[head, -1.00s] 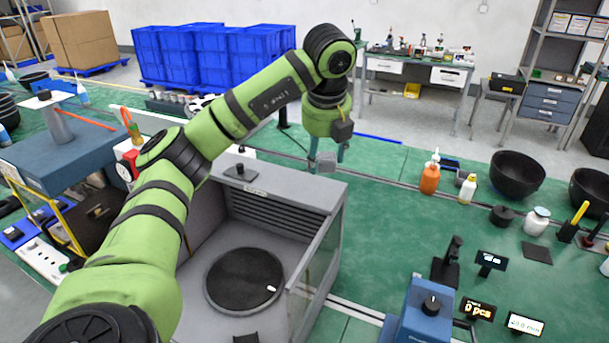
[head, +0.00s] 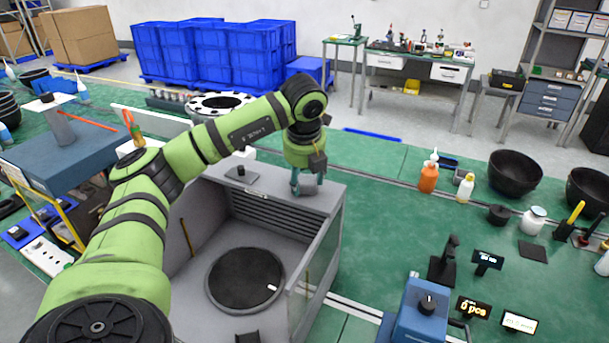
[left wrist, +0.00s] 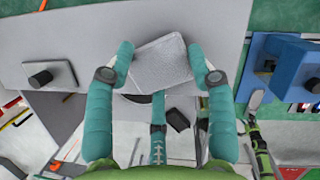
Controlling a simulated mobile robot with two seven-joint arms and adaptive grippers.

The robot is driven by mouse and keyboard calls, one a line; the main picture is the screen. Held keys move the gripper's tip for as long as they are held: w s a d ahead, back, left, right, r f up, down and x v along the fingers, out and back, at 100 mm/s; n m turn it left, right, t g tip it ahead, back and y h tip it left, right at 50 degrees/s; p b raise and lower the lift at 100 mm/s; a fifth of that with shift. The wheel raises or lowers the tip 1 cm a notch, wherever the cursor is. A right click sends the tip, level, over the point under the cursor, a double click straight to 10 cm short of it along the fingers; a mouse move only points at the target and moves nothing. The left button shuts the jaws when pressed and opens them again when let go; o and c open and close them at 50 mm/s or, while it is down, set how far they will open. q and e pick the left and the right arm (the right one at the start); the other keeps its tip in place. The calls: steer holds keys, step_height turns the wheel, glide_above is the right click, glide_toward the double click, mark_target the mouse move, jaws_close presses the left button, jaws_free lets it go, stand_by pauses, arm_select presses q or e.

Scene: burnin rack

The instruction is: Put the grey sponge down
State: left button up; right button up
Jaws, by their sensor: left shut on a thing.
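The grey sponge (left wrist: 160,62) is a light grey block, held between the two teal fingertips of my left gripper (left wrist: 162,68) in the left wrist view. It sits slightly tilted in the grip. In the head view, my left gripper (head: 304,184) points down with the sponge (head: 309,187) at the right part of the grey enclosure's top (head: 275,188). I cannot tell whether the sponge touches that top.
A black knob on a plate (head: 240,172) stands on the enclosure's top, left of my gripper. The open enclosure holds a black round plate (head: 245,280). An orange bottle (head: 428,178) and a black bowl (head: 516,174) stand to the right.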

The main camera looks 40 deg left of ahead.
mark_target(305, 185)
arm_select(q)
steer(key=o, duration=0.8)
steer(key=shift+o, duration=0.2)
steer(key=shift+r, duration=0.35)
steer(key=b+v, duration=0.1)
steer(key=v, duration=0.4)
steer(key=shift+d+r+b, duration=0.1)
steer(key=shift+r+b, duration=0.05)
steer(key=shift+b, duration=0.25)
steer(key=p+v, duration=0.1)
steer(key=v, duration=0.5)
steer(key=shift+p, duration=0.35)
steer(key=shift+s, duration=0.1)
